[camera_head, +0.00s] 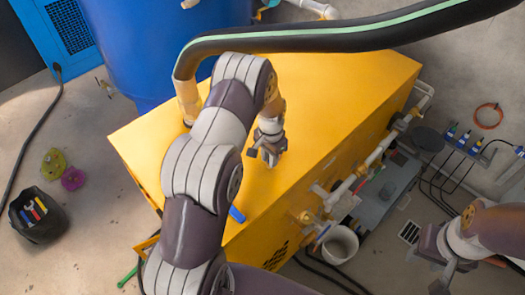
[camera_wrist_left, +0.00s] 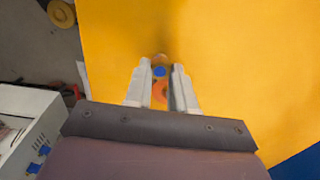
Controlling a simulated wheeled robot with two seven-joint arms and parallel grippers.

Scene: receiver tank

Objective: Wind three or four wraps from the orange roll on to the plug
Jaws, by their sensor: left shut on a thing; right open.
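My left gripper (camera_head: 270,153) points down over the yellow top (camera_head: 330,100) of a large box-shaped unit. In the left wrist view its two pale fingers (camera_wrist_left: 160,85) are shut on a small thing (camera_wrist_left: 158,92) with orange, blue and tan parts. I cannot tell whether this is the orange roll, the plug or both. In the head view the held thing is too small to make out. My right gripper (camera_head: 440,246) is open and apart from the unit, at the lower right. I cannot identify the plug elsewhere.
A black hose (camera_head: 330,38) with a green stripe crosses above the unit. A blue tank (camera_head: 150,50) stands behind. Pipes and a white bucket (camera_head: 340,245) line the right side.

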